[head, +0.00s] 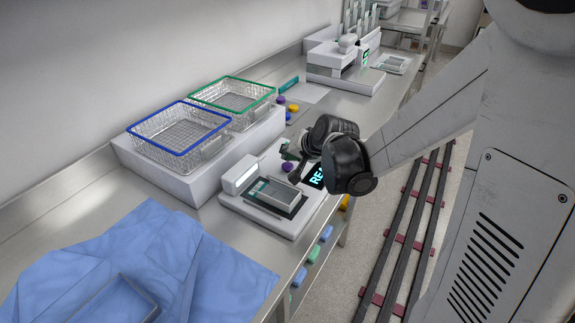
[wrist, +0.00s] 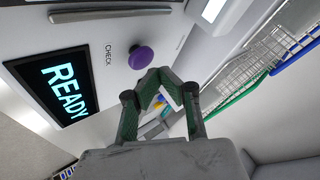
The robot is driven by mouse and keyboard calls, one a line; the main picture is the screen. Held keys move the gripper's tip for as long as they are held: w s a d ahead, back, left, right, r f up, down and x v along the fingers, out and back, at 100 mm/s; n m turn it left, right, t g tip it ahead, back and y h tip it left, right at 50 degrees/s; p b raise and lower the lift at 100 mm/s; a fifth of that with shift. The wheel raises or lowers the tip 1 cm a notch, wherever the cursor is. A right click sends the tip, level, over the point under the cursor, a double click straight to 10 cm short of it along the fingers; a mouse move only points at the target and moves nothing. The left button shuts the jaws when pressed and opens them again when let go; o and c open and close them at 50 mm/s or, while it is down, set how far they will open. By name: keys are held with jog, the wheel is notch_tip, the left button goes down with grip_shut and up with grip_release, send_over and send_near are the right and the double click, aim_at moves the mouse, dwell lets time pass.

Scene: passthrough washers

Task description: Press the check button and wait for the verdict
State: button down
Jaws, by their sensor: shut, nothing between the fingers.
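The check station (head: 240,205) is a white unit with a dark screen and a round purple check button. In the wrist view the purple button (wrist: 141,57) sits beside the printed word CHECK, and the screen (wrist: 62,92) reads READY. In the head view the button (head: 288,167) shows by my fingers, and my arm hides part of the screen (head: 317,178). My gripper (wrist: 160,76) is shut and empty, its fingertips close to the button. I see no clear contact between them. It also shows above the station in the head view (head: 291,156).
A small grey tray (head: 272,193) lies on the station. Blue-rimmed (head: 180,127) and green-rimmed (head: 232,93) wire baskets stand on a white block behind it. Blue cloth (head: 150,260) covers the near counter. Another white machine (head: 345,65) stands at the far end.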

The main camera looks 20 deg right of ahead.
aim_at(288, 166)
dwell(0.7)
jog(key=shift+f+b, duration=0.45)
jog(key=shift+b, duration=0.05)
jog(key=shift+f+b, duration=0.5)
jog(key=shift+f, duration=0.05)
dwell(0.7)
jog(key=shift+r, duration=0.2)
jog(key=shift+r+p, duration=0.65)
jog(key=shift+r, duration=0.15)
jog(key=shift+r, duration=0.1)
jog(key=shift+r+p, duration=1.8)
jog(key=shift+r, duration=0.65)
